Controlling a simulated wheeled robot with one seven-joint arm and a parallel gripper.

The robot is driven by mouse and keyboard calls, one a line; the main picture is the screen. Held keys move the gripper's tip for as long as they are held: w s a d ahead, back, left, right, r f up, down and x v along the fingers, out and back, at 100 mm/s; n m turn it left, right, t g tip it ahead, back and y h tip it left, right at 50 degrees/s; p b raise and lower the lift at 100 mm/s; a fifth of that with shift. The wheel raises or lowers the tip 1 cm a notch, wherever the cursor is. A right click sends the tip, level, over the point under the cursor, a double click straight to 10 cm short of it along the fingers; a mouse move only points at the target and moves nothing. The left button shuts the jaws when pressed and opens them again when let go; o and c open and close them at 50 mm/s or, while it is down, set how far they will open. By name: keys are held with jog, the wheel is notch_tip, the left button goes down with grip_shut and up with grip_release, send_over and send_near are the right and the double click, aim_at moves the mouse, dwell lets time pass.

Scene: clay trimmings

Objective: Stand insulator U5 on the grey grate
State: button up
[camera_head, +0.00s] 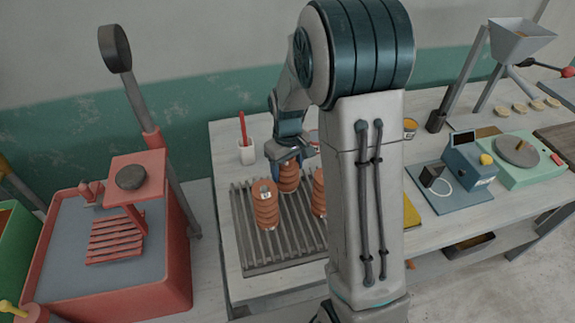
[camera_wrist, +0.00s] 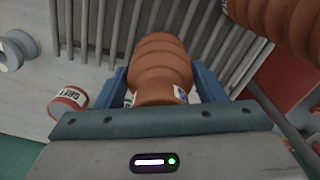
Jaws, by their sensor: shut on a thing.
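My gripper (camera_head: 287,160) is shut on a ribbed orange-brown insulator (camera_head: 288,178), at the back of the grey grate (camera_head: 257,262). In the wrist view the held insulator (camera_wrist: 160,65) sits between the blue fingers (camera_wrist: 160,88). It looks upright; I cannot tell whether its base touches the grate. Its tag is only partly seen and unreadable. A second insulator (camera_head: 265,207) stands on the grate in front, with a white tag too small to read. A third insulator (camera_head: 318,192) stands to the right, partly hidden by my arm. Another insulator (camera_wrist: 280,22) is cut off in the wrist view's top right.
A white cup (camera_head: 247,154) with a red stick stands behind the grate. A red-and-white labelled jar (camera_wrist: 68,102) is near the held insulator. A red stand (camera_head: 105,272) is left of the table. A blue device (camera_head: 468,168) and green scale (camera_head: 518,157) stand right.

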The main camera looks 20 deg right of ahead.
jog(key=shift+f, duration=0.1)
jog(key=o, duration=1.6)
jog(key=shift+c, duration=0.2)
notch_tip(320, 180, up, 12)
jog(key=shift+s+r+b, duration=0.1)
jog(key=shift+b, duration=0.75)
jog(key=s+r+m+t, duration=0.2)
jog(key=s+m+t, duration=0.1)
jog(key=s, duration=1.7)
jog(key=shift+s+r+m+t, duration=0.2)
jog(key=shift+r+m+t, duration=0.2)
jog(key=shift+m, duration=0.4)
